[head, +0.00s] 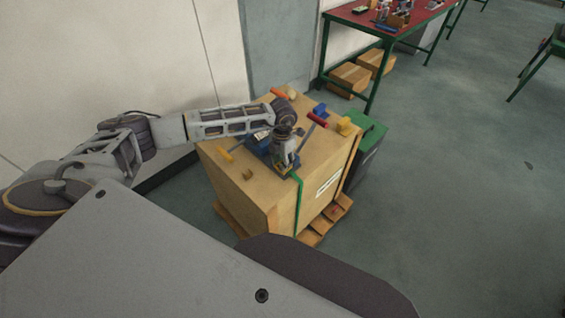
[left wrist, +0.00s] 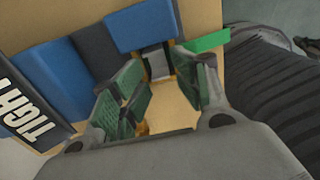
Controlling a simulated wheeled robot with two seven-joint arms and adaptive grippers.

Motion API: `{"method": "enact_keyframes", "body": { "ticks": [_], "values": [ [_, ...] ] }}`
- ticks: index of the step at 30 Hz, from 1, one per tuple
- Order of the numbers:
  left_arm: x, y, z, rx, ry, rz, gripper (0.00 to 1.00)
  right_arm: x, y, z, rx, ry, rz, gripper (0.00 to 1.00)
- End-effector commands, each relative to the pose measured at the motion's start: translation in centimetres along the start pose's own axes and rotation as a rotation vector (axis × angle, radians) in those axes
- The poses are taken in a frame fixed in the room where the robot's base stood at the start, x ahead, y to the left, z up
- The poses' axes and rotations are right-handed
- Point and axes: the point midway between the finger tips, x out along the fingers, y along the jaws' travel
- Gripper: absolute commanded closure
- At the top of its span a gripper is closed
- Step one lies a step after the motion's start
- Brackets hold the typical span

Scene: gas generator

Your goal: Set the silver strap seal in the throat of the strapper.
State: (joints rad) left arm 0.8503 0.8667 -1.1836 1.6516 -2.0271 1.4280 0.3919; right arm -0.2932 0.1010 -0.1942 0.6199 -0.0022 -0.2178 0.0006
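The blue strapper (head: 256,148) lies on top of a wooden crate, partly hidden by my left arm. In the left wrist view its blue body (left wrist: 140,25) and a dark handle with white lettering (left wrist: 22,105) show. A small grey metal piece (left wrist: 157,65) with yellowish edges sits just beyond my left fingertips; I cannot tell whether it is the silver seal or part of the strapper. My left gripper (head: 287,172) points down over the strapper. In the wrist view its green-padded fingers (left wrist: 165,78) are apart, with bare crate top visible between them. My right gripper is out of view.
A green strap (head: 298,205) runs down the crate (head: 265,204), which stands on a pallet (head: 312,238). A green bin (head: 370,135) stands behind.

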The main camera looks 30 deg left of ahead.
Motion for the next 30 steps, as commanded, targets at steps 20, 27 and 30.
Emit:
{"method": "enact_keyframes", "body": {
  "ticks": [20,27,30],
  "values": [
    [-9.8,0.1,0.2,-0.001,-0.008,0.002,0.6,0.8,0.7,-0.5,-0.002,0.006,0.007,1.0],
    [-11.0,0.1,0.1,-0.001,-0.006,0.003,0.6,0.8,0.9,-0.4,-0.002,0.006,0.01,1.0],
    [-11.1,0.1,0.1,-0.001,-0.006,0.003,0.6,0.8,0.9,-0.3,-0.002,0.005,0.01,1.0]
  ]
}}
